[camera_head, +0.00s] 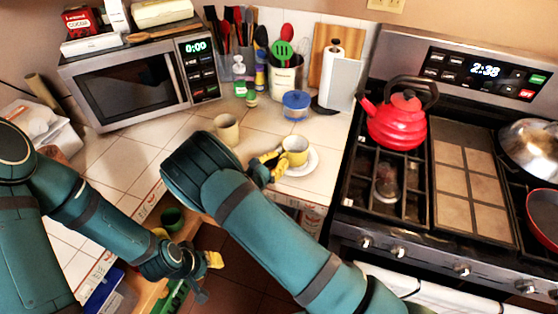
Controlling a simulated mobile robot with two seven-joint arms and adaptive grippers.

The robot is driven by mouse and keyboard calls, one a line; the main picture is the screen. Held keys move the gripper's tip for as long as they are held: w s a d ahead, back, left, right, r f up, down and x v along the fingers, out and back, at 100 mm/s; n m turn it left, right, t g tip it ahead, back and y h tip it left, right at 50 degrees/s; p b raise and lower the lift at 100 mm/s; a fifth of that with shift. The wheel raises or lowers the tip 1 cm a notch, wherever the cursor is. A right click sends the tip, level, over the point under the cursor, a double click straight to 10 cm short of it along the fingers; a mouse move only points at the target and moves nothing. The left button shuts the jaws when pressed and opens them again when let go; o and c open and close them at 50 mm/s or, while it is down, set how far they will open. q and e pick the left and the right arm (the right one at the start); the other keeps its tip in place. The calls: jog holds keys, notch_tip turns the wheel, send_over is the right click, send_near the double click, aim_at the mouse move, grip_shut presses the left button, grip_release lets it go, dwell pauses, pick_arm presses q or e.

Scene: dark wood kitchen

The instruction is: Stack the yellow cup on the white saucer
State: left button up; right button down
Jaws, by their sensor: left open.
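The yellow cup (296,152), pale inside, appears upright over the white saucer (311,163) on the tiled counter. I cannot tell whether its base touches the saucer, since the near side of both is partly covered. My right gripper (272,166) has its yellow fingers at the left side of the cup, close to or touching it. Its arm hides part of the fingers, so its grip is unclear. My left gripper (212,262) is open, low at the counter's front edge, well away from the cup and saucer.
A beige cup (227,130) stands behind my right wrist. A blue-lidded container (296,105) and a utensil holder (286,78) are farther back. A microwave (145,80) stands left. The stove (430,180) with a red kettle (397,120) is right.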

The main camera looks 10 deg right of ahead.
jog(key=shift+r, duration=0.15)
jog(key=shift+f, duration=0.3)
jog(key=c, duration=1.1)
grip_release()
jog(key=shift+c, duration=0.2)
